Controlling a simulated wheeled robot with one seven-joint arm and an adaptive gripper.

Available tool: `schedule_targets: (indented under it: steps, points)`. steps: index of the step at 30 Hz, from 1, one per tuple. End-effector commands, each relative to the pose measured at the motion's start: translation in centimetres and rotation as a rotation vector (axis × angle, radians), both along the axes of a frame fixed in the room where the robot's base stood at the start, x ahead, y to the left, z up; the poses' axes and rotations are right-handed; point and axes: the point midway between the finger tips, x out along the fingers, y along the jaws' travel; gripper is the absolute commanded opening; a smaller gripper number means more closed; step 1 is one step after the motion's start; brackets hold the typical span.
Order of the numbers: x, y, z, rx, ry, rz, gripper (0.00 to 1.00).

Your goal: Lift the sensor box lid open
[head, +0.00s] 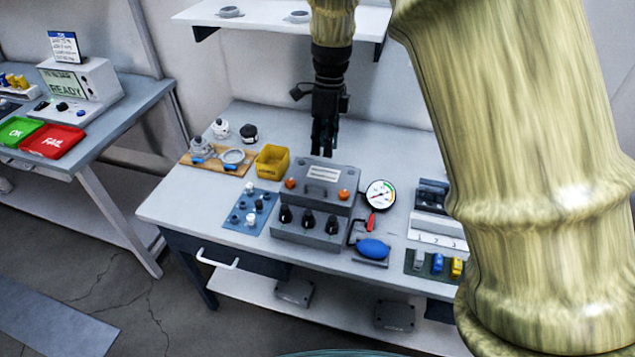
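A grey box (288,205) stands on the workbench, with a pale label and a dark handle on its lid (322,174). The lid looks closed. Two orange round parts (290,183) sit left and right on the box. My gripper (323,152) points down just behind the lid's rear edge in the picture. Its dark fingers are close together, and whether they touch the lid or each other cannot be told. I see nothing held between them.
A grey unit with black knobs (308,221) stands in front of the box. A yellow bin (272,161) is left, a dial gauge (380,195) and blue bulb (373,249) right. A shelf (270,15) hangs above. My arm hides the bench's right side.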

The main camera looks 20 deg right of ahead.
Motion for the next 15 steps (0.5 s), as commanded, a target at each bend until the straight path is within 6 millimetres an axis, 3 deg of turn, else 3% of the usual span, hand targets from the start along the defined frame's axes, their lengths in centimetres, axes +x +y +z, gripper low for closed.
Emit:
schedule_targets:
  steps: [8, 15]
  points:
    - [-0.1, 0.8, -1.8, 0.000, 0.002, 0.009, 0.30]
    - [-0.7, 1.3, -5.4, 0.001, 0.004, 0.009, 0.30]
